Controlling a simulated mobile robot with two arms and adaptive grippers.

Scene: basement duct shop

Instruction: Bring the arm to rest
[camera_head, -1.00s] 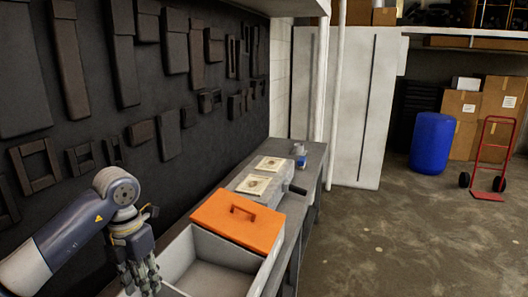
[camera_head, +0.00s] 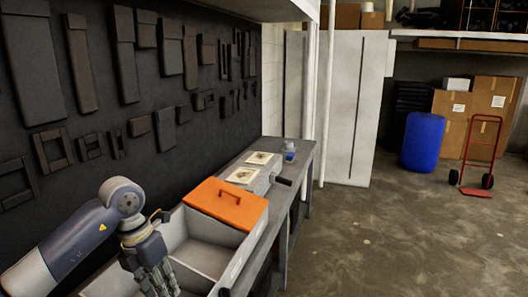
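My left arm comes in from the lower left, and my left gripper (camera_head: 156,276) hangs pointing down at the near end of the bench, over or beside the near part of a grey open box (camera_head: 200,258). Its fingers show only from behind and above, so I cannot tell whether they are open or shut. I see nothing clearly held in it. My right gripper is out of the picture.
An orange lid with a handle (camera_head: 226,203) covers the far part of the box. A blue barrel (camera_head: 423,141) and red hand truck (camera_head: 481,155) stand right. Open floor lies between.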

